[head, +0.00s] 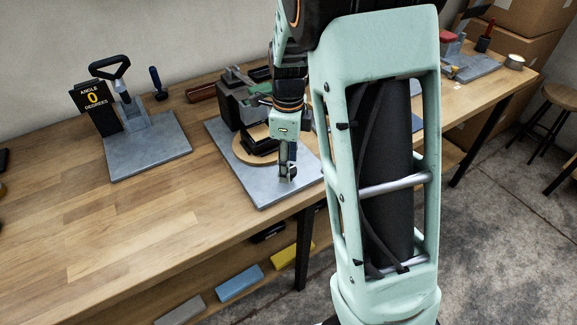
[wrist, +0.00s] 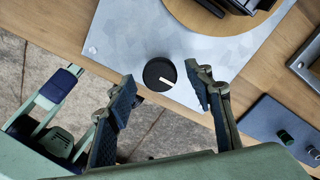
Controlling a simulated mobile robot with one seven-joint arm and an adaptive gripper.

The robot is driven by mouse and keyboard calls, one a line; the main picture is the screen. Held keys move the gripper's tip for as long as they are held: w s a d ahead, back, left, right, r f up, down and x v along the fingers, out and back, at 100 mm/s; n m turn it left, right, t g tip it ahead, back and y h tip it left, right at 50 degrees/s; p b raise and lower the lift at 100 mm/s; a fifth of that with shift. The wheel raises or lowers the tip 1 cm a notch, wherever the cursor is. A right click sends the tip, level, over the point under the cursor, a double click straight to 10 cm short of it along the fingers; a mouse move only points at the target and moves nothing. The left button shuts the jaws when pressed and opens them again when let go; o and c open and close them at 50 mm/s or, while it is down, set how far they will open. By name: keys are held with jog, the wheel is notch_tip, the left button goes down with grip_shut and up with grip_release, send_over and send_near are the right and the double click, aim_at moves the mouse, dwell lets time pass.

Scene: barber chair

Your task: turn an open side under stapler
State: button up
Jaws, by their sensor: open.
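The stapler appears to be the tall dark machine (head: 232,103) on a grey metal base plate (head: 222,134). A round wooden turntable (head: 240,150) lies on the plate before it, bearing a black open-frame piece (head: 264,146). In the wrist view, the turntable (wrist: 202,27) and part of the black piece show at the top edge. A black round knob (wrist: 155,69) with a white pointer line sits near the plate's edge. My gripper (head: 288,172) hangs over the plate's front part. It is open and empty, its fingers (wrist: 161,84) either side of the knob in the wrist view; contact cannot be told.
Left on the bench is another plate (head: 150,152) with a lever device and a sign reading "ANGLE 0 DEGREES" (head: 92,97). A blue-grey plate with small knobs (wrist: 268,124) lies right of the stapler plate. The bench's left front (head: 90,240) is clear.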

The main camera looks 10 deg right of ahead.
jog(key=shift+f, duration=0.6)
jog(key=c, duration=1.1)
